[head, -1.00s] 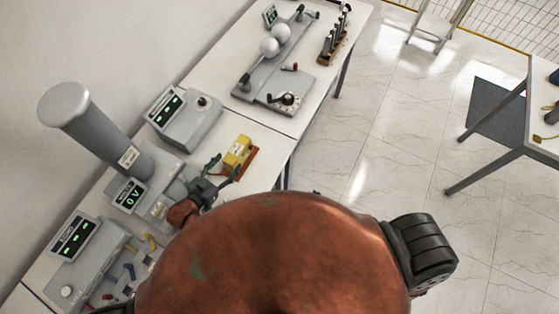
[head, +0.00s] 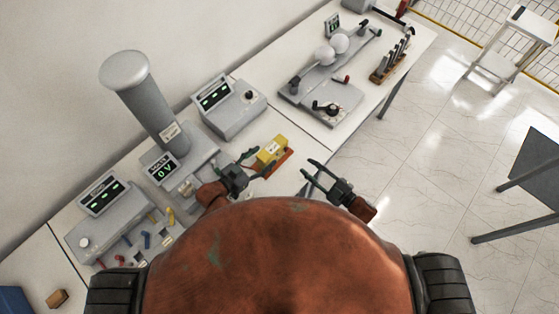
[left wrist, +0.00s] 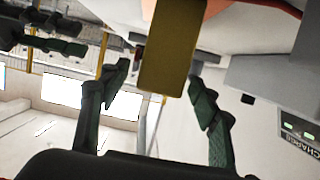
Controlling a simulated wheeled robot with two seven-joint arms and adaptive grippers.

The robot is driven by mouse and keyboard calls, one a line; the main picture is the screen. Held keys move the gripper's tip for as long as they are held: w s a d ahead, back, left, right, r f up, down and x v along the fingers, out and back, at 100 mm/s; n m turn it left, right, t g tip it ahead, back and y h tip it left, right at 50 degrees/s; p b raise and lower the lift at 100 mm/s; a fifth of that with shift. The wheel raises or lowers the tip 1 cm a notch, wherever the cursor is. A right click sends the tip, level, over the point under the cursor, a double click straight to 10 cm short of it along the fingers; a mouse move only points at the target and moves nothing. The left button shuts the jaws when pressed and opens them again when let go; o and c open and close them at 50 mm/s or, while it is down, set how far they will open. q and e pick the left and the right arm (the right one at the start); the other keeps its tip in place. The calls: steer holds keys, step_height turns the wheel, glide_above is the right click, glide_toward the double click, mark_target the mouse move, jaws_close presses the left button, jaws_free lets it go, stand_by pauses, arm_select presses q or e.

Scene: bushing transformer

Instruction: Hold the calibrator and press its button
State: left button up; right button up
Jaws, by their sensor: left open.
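A yellow box (head: 271,149), which I take to be the calibrator, sits on a red-orange base (head: 283,162) near the front edge of the table. My left gripper (head: 259,162) is open just left of the box. In the left wrist view the box (left wrist: 167,55) shows between and beyond the two spread fingers (left wrist: 160,85), with no visible contact. My right gripper (head: 312,177) is open and empty, right of the box near the table edge. Dark gripper parts also show at the upper left of the left wrist view. I cannot make out a button on the box.
A grey column device (head: 155,110) with a 0 V display stands behind my left gripper. A grey display unit (head: 230,108) stands behind the box. A unit with coloured plugs (head: 108,215) is at left. A two-sphere device (head: 320,95) is on the far table.

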mark_target(272, 151)
arm_select(q)
steer(key=shift+x, duration=3.05)
arm_select(e)
steer(key=shift+w+f, duration=0.1)
arm_select(q)
steer(key=shift+c, duration=0.7)
jaws_close()
arm_select(e)
jaws_close()
